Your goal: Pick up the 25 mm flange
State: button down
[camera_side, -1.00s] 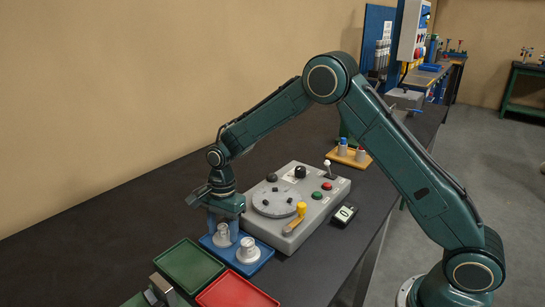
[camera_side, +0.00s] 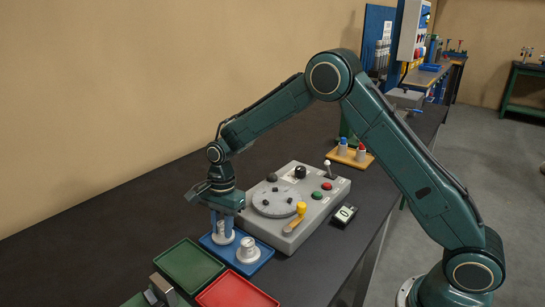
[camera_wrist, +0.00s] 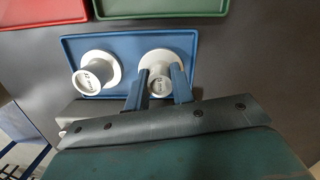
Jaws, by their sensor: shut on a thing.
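Two pale grey flanges, each with a narrower hub on a wide round disc, stand at the blue tray (camera_side: 226,259). My gripper (camera_side: 221,228) points down over the left flange (camera_side: 222,239) in the side view, with one blue finger on each side of its hub. In the wrist view my gripper (camera_wrist: 160,87) is shut on this same flange (camera_wrist: 160,57), which shows on the right. Its disc looks at tray level. The other flange (camera_side: 248,251) stands free close by, and is on the left in the wrist view (camera_wrist: 97,73). The hub markings are too small to read.
A green tray (camera_side: 192,266) and a red tray (camera_side: 236,292) lie in front of the blue tray. A grey control box (camera_side: 318,205) with a round plate and a yellow handle (camera_side: 295,224) stands close behind it. The dark bench is clear at left.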

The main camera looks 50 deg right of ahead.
aim_at(222, 223)
notch_tip(222, 223, up, 19)
dwell(0.5)
dwell(0.5)
